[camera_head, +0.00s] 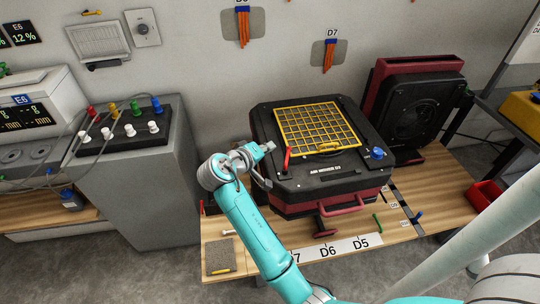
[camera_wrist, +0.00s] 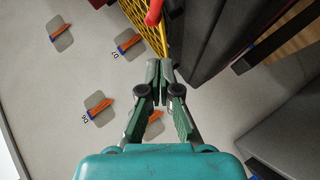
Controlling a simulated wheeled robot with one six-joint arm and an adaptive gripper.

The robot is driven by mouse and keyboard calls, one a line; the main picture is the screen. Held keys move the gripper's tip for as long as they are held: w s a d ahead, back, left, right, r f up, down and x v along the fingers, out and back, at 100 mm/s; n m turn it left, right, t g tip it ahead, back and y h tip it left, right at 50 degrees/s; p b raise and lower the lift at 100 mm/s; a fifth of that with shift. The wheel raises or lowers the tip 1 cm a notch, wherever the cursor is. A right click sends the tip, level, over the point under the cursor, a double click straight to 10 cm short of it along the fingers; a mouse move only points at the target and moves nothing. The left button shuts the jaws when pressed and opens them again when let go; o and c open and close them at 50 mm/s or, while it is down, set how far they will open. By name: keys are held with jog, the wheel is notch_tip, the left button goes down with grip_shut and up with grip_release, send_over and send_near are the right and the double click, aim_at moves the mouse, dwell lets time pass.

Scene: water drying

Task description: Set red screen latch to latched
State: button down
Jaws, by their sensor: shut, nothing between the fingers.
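The red screen latch (camera_head: 288,159) is a small red lever at the left front corner of the yellow grid screen (camera_head: 342,146). It stands up, tilted slightly, on top of the black air mover (camera_head: 285,188). The latch also shows at the top of the wrist view (camera_wrist: 153,12), just beyond my fingertips. My gripper (camera_head: 268,148) is to the left of the latch, above the air mover's left edge, and seems apart from it. In the wrist view my gripper (camera_wrist: 159,70) has its fingers together with nothing between them.
A blue knob (camera_head: 377,153) sits right of the screen. A second black and red unit (camera_head: 420,108) stands behind on the right. A grey cabinet with a terminal box (camera_head: 130,135) stands left. Orange strips (camera_head: 243,28) hang on the wall. The wooden bench (camera_head: 440,185) holds small parts.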

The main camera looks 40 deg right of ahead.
aim_at(287, 157)
jog(key=w+a+r, duration=0.1)
jog(key=a+r, duration=0.3)
jog(key=a, duration=0.5)
jog(key=s+f+n+t+h, duration=0.3)
jog(key=f+n+t, duration=0.1)
jog(key=f+n, duration=0.15)
jog(key=shift+m, duration=0.35)
jog(key=x, duration=0.9)
jog(key=shift+s+d+f, duration=0.15)
jog(key=shift+s+f, duration=0.2)
jog(key=shift+s+d+f, duration=0.2)
jog(key=shift+s+d, duration=0.3)
jog(key=shift+s+d+f, duration=0.15)
jog(key=shift+s+d, duration=0.65)
jog(key=shift+s, duration=0.2)
jog(key=shift+s+d+f, duration=0.2)
jog(key=shift+s+d, duration=0.2)
jog(key=shift+s, duration=0.05)
